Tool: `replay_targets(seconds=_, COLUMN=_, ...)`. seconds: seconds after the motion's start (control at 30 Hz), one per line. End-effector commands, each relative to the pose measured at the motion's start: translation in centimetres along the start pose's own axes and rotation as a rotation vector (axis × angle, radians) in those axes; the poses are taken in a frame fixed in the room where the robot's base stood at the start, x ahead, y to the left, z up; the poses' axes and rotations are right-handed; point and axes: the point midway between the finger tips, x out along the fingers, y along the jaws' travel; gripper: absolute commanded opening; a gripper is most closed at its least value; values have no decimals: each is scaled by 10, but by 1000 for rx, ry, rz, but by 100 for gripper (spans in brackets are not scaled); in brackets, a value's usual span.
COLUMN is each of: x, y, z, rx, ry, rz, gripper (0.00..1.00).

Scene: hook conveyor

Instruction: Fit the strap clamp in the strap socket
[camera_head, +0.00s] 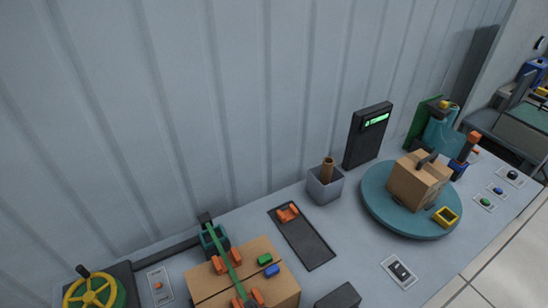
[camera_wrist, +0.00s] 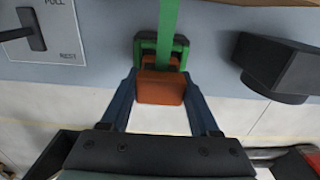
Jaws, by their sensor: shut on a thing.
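In the wrist view, my gripper (camera_wrist: 160,92) is shut on an orange-brown block, which I take to be the strap clamp (camera_wrist: 160,88). The green strap (camera_wrist: 168,18) runs down to it from the top. A dark green bracket, apparently the strap socket (camera_wrist: 146,46), surrounds the clamp's far end. I cannot tell whether the clamp is seated in it. In the head view, the green strap (camera_head: 229,258) crosses a cardboard box (camera_head: 205,279) from a teal bracket (camera_head: 208,241) behind it. My gripper is outside the head view.
A dark block (camera_wrist: 272,66) stands right of the clamp, and a lever plate (camera_wrist: 62,30) lies left. White floor tiles (camera_wrist: 60,95) show past the edge. A turntable (camera_head: 385,205) with a box, a grey bin (camera_head: 326,187) and a yellow handwheel (camera_head: 92,292) share the table.

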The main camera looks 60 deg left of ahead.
Motion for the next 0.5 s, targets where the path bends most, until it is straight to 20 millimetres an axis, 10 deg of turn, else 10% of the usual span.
replay_targets(seconds=0.5, x=4, y=0, z=0, rx=0, ry=-1, rz=-1, gripper=0)
